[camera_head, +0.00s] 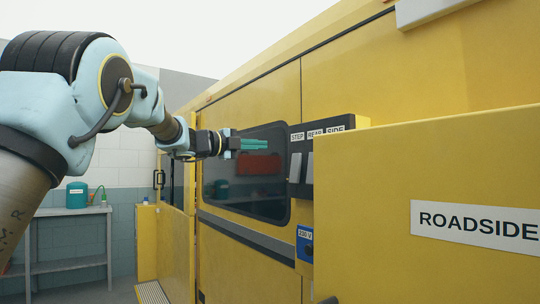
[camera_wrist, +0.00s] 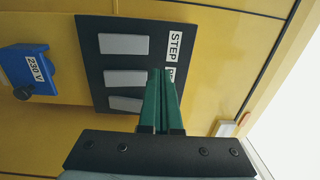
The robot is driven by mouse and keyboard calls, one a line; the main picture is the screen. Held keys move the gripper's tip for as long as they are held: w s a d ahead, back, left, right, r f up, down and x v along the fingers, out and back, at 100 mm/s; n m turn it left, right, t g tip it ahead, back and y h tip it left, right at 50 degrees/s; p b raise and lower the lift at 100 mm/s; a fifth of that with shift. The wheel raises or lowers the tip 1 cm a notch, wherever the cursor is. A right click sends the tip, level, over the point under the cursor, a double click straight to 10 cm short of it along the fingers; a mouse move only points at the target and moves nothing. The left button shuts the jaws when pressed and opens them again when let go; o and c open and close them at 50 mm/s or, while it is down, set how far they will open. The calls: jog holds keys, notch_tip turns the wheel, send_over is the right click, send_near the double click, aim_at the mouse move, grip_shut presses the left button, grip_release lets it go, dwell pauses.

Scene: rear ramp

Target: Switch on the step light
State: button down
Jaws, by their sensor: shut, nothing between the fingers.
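A dark switch panel (camera_head: 300,147) is on the yellow vehicle's side, labelled STEP, REAR and SIDE in the head view. In the wrist view the panel (camera_wrist: 88,42) appears turned sideways, with three pale grey rockers. The STEP rocker (camera_wrist: 124,44) is uppermost there, beside the STEP label (camera_wrist: 175,45); in the head view it is the leftmost rocker (camera_head: 295,167). My gripper (camera_head: 266,144) has its green fingers together, empty, left of the panel. In the wrist view the fingertips (camera_wrist: 166,71) overlap the label strip and partly hide the lower labels. I cannot tell whether they touch. The step light itself is not identifiable.
A blue 230 V socket (camera_head: 305,243) sits below the panel; it also shows in the wrist view (camera_wrist: 30,72). A yellow ROADSIDE panel (camera_head: 400,160) juts out at right. A dark window (camera_head: 222,180) lies behind my gripper. A bench (camera_head: 70,212) stands at left.

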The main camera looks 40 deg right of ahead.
jog(key=shift+a+r, duration=0.15)
jog(key=shift+a, duration=0.95)
jog(key=shift+w, duration=0.15)
